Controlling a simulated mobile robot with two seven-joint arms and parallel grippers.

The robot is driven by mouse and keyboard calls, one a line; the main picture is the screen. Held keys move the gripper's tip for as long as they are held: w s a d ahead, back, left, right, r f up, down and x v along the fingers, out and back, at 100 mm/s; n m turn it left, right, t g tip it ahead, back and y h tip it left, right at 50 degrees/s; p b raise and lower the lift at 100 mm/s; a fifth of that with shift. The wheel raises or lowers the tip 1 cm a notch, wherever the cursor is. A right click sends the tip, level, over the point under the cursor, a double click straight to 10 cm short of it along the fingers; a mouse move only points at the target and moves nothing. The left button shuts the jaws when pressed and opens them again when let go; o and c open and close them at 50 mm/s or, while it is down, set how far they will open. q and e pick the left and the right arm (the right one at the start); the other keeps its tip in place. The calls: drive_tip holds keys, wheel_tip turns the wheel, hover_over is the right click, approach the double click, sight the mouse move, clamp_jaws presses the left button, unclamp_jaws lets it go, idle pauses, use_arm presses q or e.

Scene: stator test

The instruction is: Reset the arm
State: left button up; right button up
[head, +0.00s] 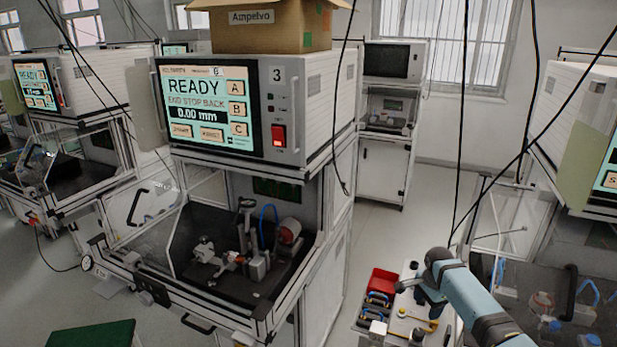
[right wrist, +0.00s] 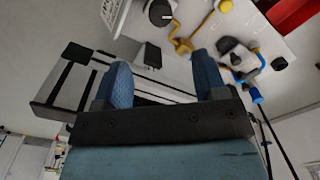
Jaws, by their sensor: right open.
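My right arm (head: 480,300) comes in from the lower right in the head view. Its gripper (head: 428,298) is over the small white parts table (head: 345,335). In the right wrist view the gripper (right wrist: 163,75) has two blue fingers wide apart with nothing between them. Beyond the fingers lie a yellow part (right wrist: 184,46) and a black and blue part (right wrist: 240,60), both apart from the fingers. My left gripper is not in view.
Test machine 3 (head: 300,110) stands left of centre, its screen (head: 207,108) reading READY, END STOP BACK, 0.00 mm. A cardboard box (head: 270,32) sits on top. A red bin (head: 382,283) is on the parts table. Another machine (head: 590,130) is at right. Black cables hang near my right arm.

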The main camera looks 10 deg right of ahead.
drive_tip(key=s+a+f+n+t+y, duration=0.1)
drive_tip(key=s+a+f+n+t, duration=0.4)
drive_tip(key=s+a+f+n, duration=0.8)
drive_tip(key=s+a+r+n+t, duration=0.2)
drive_tip(key=s+a+r, duration=0.1)
drive_tip(key=s, duration=0.5)
drive_tip(key=s+a+r+n+t+y, duration=0.1)
drive_tip(key=s+a+r+n+t, duration=0.1)
drive_tip(key=s, duration=0.6)
drive_tip(key=s+a+r+n+t+y, duration=0.1)
drive_tip(key=s+a+r, duration=0.3)
drive_tip(key=s, duration=0.4)
drive_tip(key=shift+s+a+r+n+t, duration=0.25)
drive_tip(key=shift+s+a+n+t, duration=0.2)
drive_tip(key=shift+a, duration=0.2)
drive_tip(key=shift+w, duration=0.1)
drive_tip(key=shift+c, duration=0.4)
